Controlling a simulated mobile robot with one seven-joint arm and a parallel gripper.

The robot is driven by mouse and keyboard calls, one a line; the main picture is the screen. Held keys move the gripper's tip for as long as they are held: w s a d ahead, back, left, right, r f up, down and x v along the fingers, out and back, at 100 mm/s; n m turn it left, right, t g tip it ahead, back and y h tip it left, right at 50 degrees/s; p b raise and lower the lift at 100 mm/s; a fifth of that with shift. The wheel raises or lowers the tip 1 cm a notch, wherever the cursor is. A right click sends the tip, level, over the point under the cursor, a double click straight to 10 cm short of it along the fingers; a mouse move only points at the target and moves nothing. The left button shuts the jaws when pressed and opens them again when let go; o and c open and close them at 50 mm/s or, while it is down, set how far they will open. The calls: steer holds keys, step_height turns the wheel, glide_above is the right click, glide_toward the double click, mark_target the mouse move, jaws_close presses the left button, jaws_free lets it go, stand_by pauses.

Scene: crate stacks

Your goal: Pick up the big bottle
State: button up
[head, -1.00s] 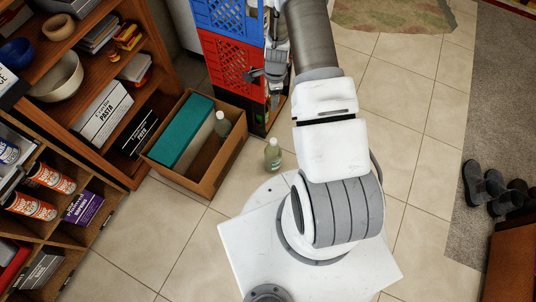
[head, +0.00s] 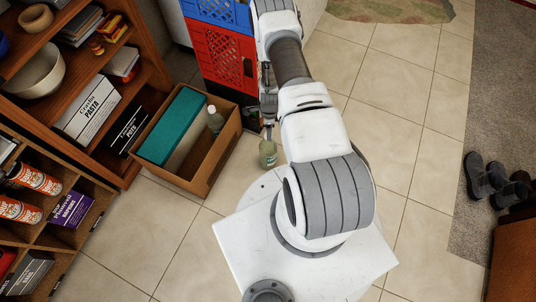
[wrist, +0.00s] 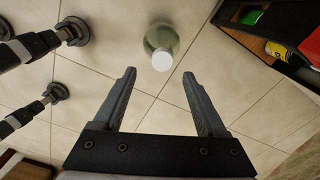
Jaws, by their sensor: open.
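A pale green bottle with a white cap (head: 268,153) stands upright on the tiled floor, between the cardboard box and my base. In the wrist view the bottle (wrist: 161,42) shows from above, just past my fingertips and about midway between them. My gripper (wrist: 159,76) is open and empty, with the bottle not between its fingers. In the head view my gripper (head: 268,122) hangs close above the bottle and partly overlaps its top. A second similar bottle (head: 215,120) stands inside the cardboard box.
The cardboard box (head: 203,178) also holds a teal-topped block (head: 175,126). Red and blue crates (head: 230,62) are stacked behind my gripper. A wooden shelf (head: 125,165) with food packages stands at left. Tiled floor is open at right, with shoes (head: 490,180) on a grey carpet.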

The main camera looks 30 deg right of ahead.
steer(key=b, duration=0.2)
glide_above(268, 150)
steer(key=w+d, duration=0.1)
steer(key=w, duration=0.2)
steer(key=f, duration=0.6)
steer(key=shift+s+d+f, duration=0.1)
steer(key=shift+d+f, duration=0.1)
steer(key=shift+f, duration=0.15)
jaws_close()
stand_by(0.3)
steer(key=shift+r, duration=0.1)
